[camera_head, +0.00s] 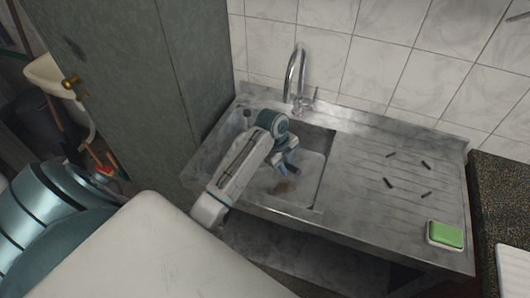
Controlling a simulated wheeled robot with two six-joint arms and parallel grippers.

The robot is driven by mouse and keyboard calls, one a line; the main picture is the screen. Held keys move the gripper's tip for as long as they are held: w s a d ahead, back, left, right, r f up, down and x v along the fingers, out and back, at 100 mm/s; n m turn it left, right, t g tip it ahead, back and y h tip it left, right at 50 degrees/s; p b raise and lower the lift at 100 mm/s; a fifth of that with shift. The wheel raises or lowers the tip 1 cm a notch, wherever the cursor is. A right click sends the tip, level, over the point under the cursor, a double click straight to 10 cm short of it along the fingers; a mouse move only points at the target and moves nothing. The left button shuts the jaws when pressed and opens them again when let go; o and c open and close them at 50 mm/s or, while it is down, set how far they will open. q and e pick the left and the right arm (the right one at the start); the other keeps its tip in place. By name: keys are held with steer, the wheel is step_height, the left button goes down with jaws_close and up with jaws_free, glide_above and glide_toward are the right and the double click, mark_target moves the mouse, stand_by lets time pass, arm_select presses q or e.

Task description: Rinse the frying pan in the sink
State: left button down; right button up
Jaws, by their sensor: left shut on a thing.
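The metal sink basin (315,195) is set in the left half of the steel counter. My left arm reaches over its front edge, and my left gripper (285,168) is down inside the basin, shut. What it holds is mostly hidden by the arm and too small to make out clearly; I take it to be the frying pan. A brown, dark patch shows on the basin floor just below the fingers. I cannot tell if it is part of the pan or dirt. The curved chrome tap (295,75) stands behind the basin. My right gripper is not in view.
A ribbed steel drainboard (375,200) lies right of the basin, with several small dark pieces on it. A green sponge (445,234) in a pale dish sits at its front right corner. A tall grey cabinet (150,90) stands close on the left; a tiled wall is behind.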

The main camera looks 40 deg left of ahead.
arm_select(q)
steer(key=shift+r, duration=3.05)
steer(key=shift+r, duration=1.95)
